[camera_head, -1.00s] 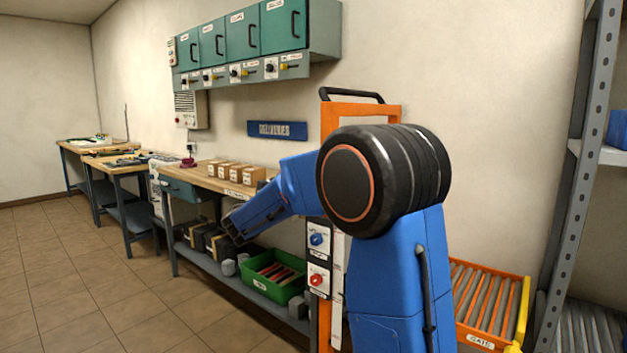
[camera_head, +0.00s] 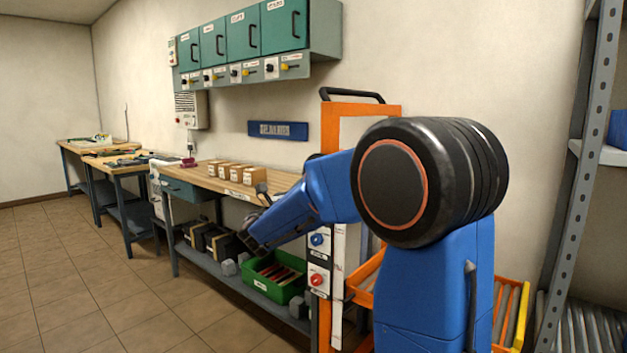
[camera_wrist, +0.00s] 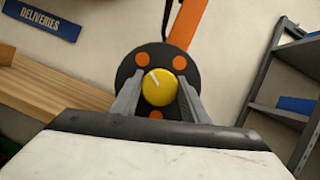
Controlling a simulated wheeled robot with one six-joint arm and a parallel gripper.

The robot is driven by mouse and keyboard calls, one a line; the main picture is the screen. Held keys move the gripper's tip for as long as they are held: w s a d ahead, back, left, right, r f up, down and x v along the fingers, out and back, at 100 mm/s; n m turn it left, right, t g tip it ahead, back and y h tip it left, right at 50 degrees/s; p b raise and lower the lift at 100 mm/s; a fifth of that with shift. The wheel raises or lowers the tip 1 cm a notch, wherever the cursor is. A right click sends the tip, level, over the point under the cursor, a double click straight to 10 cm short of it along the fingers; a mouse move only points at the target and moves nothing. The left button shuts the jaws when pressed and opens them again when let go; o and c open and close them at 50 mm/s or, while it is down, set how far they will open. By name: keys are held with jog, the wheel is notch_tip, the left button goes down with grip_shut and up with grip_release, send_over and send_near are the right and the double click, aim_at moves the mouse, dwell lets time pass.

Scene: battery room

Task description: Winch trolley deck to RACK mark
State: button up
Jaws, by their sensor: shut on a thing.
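In the wrist view my gripper (camera_wrist: 158,97) is shut on a round yellow knob (camera_wrist: 160,86) with a white pointer line tilted to the upper left. The knob sits on a dark round plate (camera_wrist: 128,70) with orange dots. In the head view the trolley's orange mast (camera_head: 363,110) stands behind my blue arm, with a blue knob (camera_head: 317,239) and a red knob (camera_head: 317,280) on its panel. A white marked strip (camera_head: 338,270) runs beside them; its marks are unreadable. An orange deck rail (camera_head: 363,277) shows beside my arm, which hides much of the deck.
A workbench (camera_head: 205,178) with several small boxes stands left of the trolley. A green crate (camera_head: 275,284) lies on its lower shelf. A grey rack (camera_head: 575,170) stands at right. A blue sign (camera_head: 278,130) hangs on the wall. Tiled floor (camera_head: 90,290) is clear at left.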

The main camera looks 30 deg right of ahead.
jog(key=shift+n, duration=0.3)
jog(key=o, duration=1.1)
jog(key=shift+c, duration=0.2)
jog(key=v, duration=1.7)
jog(key=shift+s, duration=0.2)
jog(key=shift+a, duration=0.1)
